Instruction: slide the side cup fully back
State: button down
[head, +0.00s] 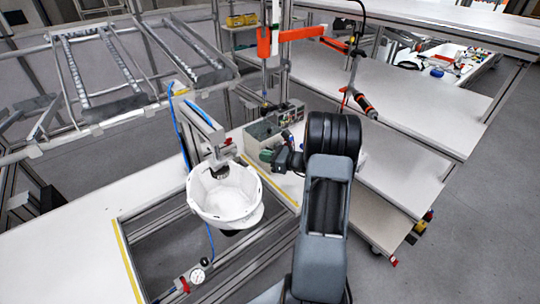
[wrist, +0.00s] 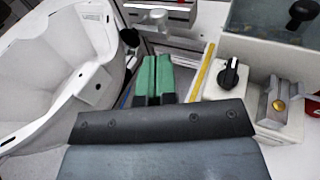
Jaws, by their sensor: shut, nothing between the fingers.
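A white helmet shell (head: 228,200) hangs upside down, open side up, on the bench fixture; its near wall fills the left of the wrist view (wrist: 45,70). A small dark cup (head: 219,172) on a grey metal holder sits at the far rim of the shell; in the wrist view a black round cup (wrist: 130,37) shows by the shell's edge. I take this for the side cup; how far it is slid is unclear. My gripper (head: 265,155) is right of the shell, apart from it. Its green fingers (wrist: 158,76) are shut and empty.
A grey control box (head: 268,128) stands just behind my gripper; a black knob (wrist: 229,74) and a metal bracket (wrist: 280,106) are close on the right. A pressure gauge (head: 197,276) sits at the front. The white bench at left (head: 75,245) is clear.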

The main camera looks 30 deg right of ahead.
jog(key=p+x, duration=0.2)
jog(key=x, duration=0.7)
jog(key=shift+w+a, duration=0.25)
jog(key=shift+f, duration=0.1)
jog(key=w+b, duration=0.2)
jog(key=w, duration=0.1)
jog(key=shift+w+a, duration=0.15)
jog(key=shift+w, duration=0.05)
jog(key=shift+r, duration=0.3)
